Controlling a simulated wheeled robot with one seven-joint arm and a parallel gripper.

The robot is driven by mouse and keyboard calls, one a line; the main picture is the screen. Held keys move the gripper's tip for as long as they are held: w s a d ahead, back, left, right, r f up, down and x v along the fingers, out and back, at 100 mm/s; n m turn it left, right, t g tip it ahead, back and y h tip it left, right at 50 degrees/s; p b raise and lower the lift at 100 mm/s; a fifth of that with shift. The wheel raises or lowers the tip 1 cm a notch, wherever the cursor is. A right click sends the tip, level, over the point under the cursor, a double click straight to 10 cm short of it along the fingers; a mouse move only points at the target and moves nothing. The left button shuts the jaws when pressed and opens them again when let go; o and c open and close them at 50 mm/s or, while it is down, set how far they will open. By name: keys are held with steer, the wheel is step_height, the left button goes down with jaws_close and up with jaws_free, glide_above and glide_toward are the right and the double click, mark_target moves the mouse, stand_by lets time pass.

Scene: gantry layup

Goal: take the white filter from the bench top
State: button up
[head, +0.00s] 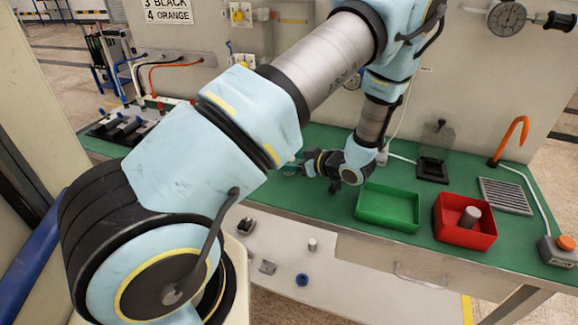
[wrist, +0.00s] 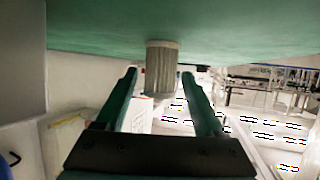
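A pale, ribbed cylindrical filter (wrist: 161,70) shows in the wrist view, against the green bench top (wrist: 100,28), which fills the upper part of that picture. My gripper (wrist: 160,76) is open, with one green finger on each side of the filter and gaps visible between. The filter lies between or just beyond the fingertips; the exact depth is hard to tell. In the head view my gripper (head: 292,169) is low over the bench top (head: 300,200), pointing left. The filter is not visible there, probably behind my arm.
A green tray (head: 388,220) and a red bin (head: 487,240) holding a grey cylinder (head: 470,216) stand right of my gripper. Small parts lie on the lower shelf (head: 335,285).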

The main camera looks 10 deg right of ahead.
jaws_close()
stand_by(0.3)
stand_by(0.3)
